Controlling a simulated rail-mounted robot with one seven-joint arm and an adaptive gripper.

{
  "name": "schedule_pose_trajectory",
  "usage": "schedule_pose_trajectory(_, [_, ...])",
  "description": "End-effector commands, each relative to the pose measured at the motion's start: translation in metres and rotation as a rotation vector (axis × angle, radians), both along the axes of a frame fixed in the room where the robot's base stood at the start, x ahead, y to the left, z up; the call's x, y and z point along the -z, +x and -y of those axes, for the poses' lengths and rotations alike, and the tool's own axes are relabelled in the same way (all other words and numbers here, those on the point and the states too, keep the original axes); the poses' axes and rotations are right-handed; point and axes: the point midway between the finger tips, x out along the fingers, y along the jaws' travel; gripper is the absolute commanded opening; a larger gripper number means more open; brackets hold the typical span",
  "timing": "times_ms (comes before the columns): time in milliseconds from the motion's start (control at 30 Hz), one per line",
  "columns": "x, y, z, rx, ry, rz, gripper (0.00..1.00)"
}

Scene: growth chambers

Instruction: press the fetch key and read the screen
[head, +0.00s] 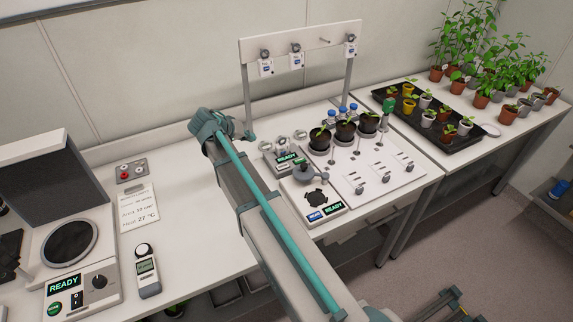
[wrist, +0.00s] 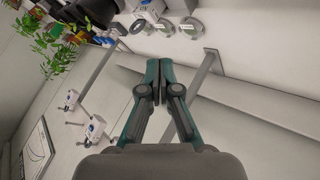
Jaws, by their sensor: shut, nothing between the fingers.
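No label reading "fetch" can be made out. A blue key (head: 315,216) sits beside a screen reading READY (head: 334,209) on the front of a white device at the middle of the bench. Another READY screen (head: 287,157) is on a small unit behind it. At the left, a boxy instrument has a READY screen (head: 65,285) and a round green button (head: 54,308). My gripper (wrist: 152,75) is shut and empty in the wrist view, its fingers together above the bench, apart from these keys. In the head view my arm crosses the bench and hides part of it.
Potted seedlings (head: 345,130) stand on a white station. A rack (head: 300,50) with hanging tags rises behind. A black tray (head: 405,110) holds pots at right.

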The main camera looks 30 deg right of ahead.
Motion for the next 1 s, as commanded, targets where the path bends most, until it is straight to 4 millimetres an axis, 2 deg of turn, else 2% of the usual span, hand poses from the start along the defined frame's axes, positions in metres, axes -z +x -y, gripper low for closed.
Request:
schedule_pose_trajectory(33, [0.002,-0.011,0.018,0.035,0.004,-0.004,0.00])
schedule_pose_trajectory(100, [0.005,-0.021,0.037,0.076,0.008,-0.007,0.00])
schedule_pose_trajectory(200, [0.009,-0.033,0.059,0.122,0.014,-0.010,0.00])
schedule_pose_trajectory(333, [0.012,-0.044,0.076,0.161,0.019,-0.013,0.00])
schedule_pose_trajectory(500, [0.013,-0.049,0.084,0.181,0.021,-0.014,0.00])
schedule_pose_trajectory(1000, [0.018,-0.049,0.084,0.180,0.020,-0.014,0.00])
